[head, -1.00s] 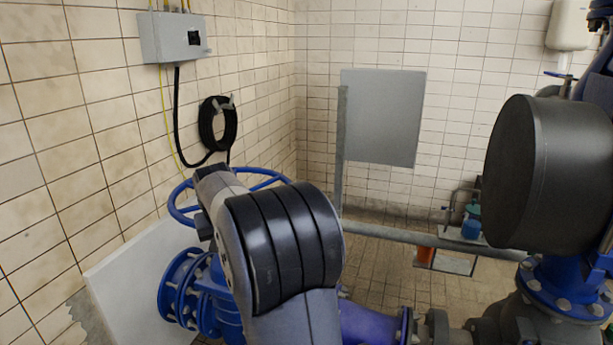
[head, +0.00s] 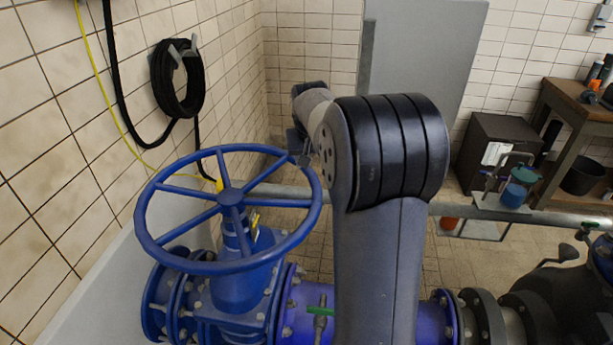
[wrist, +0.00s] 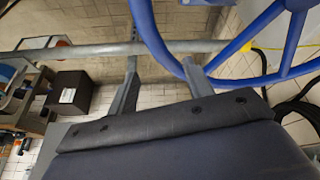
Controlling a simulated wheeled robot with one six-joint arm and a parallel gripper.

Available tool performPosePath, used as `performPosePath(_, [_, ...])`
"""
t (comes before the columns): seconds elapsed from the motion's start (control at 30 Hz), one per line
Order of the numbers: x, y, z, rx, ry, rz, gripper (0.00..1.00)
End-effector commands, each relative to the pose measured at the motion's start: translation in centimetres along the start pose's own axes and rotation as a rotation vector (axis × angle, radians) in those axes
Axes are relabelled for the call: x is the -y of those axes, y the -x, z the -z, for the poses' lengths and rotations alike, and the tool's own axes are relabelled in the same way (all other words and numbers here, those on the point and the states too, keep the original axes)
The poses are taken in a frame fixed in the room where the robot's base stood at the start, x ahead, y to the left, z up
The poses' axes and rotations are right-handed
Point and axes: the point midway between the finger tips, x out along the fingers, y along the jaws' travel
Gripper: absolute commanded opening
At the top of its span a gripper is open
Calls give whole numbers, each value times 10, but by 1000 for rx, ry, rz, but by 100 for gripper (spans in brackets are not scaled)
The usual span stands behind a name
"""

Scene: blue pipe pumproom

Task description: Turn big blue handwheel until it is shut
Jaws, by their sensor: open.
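The big blue handwheel (head: 228,198) sits on top of a blue valve (head: 240,270) at the left of the head view, its spoked rim tilted towards me. My gripper (head: 302,150) is at the rim's right, far side, partly hidden behind my arm. In the wrist view my gripper (wrist: 162,68) has its two grey fingers apart. The handwheel's rim (wrist: 152,38) curves past the fingers at the upper right and overlaps the right finger. I cannot tell whether the rim lies between the fingers or touches them.
A grey horizontal pipe (head: 490,211) runs behind my arm. The tiled wall (head: 50,150) with a black hose coil (head: 177,78) is close on the left. Blue piping (head: 380,320) lies below. A dark box (head: 495,150) and a workbench (head: 580,120) stand at the right.

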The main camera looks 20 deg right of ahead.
Motion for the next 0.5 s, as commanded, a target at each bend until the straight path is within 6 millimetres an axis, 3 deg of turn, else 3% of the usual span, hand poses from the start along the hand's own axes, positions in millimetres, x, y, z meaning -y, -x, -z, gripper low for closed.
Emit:
performPosePath(0.3, [0, -60, 0, 5, -1, 0, 49])
performPosePath(0.5, [0, -85, 0, 2, -1, 0, 49])
